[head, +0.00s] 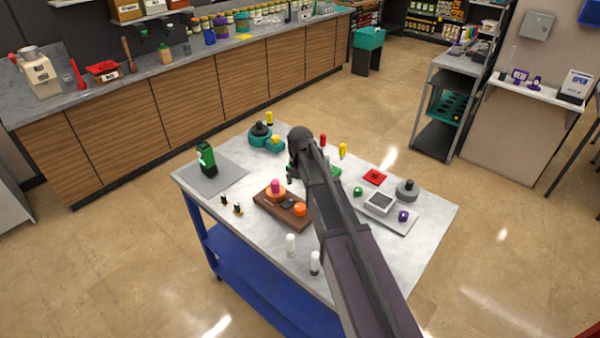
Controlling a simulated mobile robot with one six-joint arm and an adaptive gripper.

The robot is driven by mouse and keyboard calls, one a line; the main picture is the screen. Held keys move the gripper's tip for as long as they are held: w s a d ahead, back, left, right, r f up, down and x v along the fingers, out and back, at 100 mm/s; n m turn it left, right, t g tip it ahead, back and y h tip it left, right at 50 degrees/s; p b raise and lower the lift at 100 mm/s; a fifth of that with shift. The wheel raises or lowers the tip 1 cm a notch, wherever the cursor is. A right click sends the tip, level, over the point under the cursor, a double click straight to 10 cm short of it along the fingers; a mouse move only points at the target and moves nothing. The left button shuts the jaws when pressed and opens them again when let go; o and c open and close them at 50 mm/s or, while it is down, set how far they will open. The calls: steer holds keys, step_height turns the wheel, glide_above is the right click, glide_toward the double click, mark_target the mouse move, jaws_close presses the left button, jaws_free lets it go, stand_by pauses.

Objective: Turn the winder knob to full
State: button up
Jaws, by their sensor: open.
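No part is clearly readable as the winder knob. Small candidates stand on the white-topped table (437,212). A brown board (268,207) carries a pink knob (275,186) on an orange base and an orange knob (300,210). A pale panel with a grey screen (380,202) has a purple knob (403,216) at its right. A green knob (357,191) stands by its left side. My gripper (291,174) is small and dark, above the middle of the table behind the brown board. It is open, with nothing visible in it. My arm hides part of the table middle.
A green device (206,158) stands on a grey mat at the left. A teal unit with a black top (260,134) is at the back. White bottles (291,244) stand at the front, yellow and red ones at the back. A grey round part (407,190) is at the right.

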steer(key=shift+r+p, duration=1.25)
steer(key=shift+r, duration=0.3)
steer(key=s+d+f+m+b, duration=0.3)
steer(key=s+d+m, duration=0.2)
steer(key=s+m, duration=0.6)
steer(key=s+d+f+m+b, duration=0.3)
steer(key=s+d+m, duration=0.3)
steer(key=m, duration=1.2)
steer(key=s, duration=0.4)
steer(key=shift+s+f+m, duration=0.15)
steer(key=shift+s+m, duration=0.15)
steer(key=shift+s, duration=0.05)
